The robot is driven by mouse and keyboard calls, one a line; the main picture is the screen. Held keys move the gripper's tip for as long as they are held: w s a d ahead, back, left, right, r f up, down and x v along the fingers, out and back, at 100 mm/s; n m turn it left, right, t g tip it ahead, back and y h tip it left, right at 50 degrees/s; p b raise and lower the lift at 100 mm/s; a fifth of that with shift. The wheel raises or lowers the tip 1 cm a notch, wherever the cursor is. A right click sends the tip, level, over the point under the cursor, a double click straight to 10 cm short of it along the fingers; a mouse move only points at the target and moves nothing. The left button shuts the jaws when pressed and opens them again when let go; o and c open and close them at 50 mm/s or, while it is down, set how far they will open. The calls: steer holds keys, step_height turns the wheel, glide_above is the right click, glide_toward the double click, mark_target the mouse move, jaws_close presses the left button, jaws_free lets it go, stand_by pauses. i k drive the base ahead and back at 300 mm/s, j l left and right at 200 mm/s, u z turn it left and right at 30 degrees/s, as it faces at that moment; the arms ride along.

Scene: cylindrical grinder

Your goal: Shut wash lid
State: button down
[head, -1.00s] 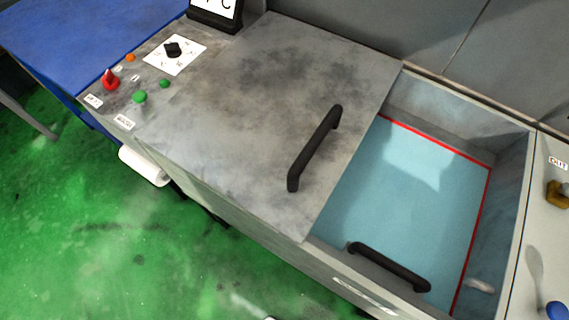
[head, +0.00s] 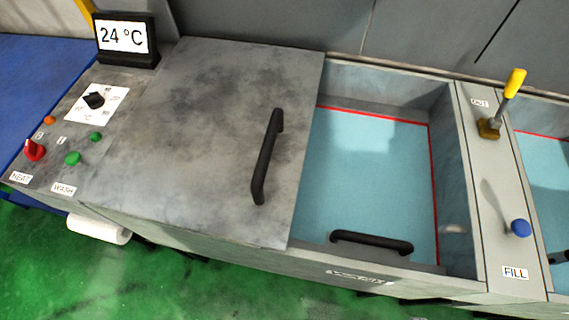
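The wash lid (head: 200,130) is a flat grey stained panel lying over the left part of the wash tank. A black bar handle (head: 267,157) stands near its right edge. The right part of the tank (head: 365,185) is uncovered and shows pale blue liquid with a red line around its walls. A second black handle (head: 372,242) is at the tank's front edge. My gripper is not in view.
A control panel at the left has a red HEAT knob (head: 34,150), a green WASH button (head: 73,158), a black dial (head: 94,100) and a 24 °C display (head: 124,38). Right of the tank are a yellow-handled lever (head: 502,100) and a blue FILL knob (head: 521,228).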

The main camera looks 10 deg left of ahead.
mark_target(216, 145)
steer(key=k+j+u, duration=0.1)
steer(key=j, duration=0.25)
steer(key=k+j+u, duration=0.15)
steer(key=j+u, duration=0.1)
steer(key=u, duration=0.75)
steer(key=j+u, duration=0.15)
steer(key=u, duration=0.3)
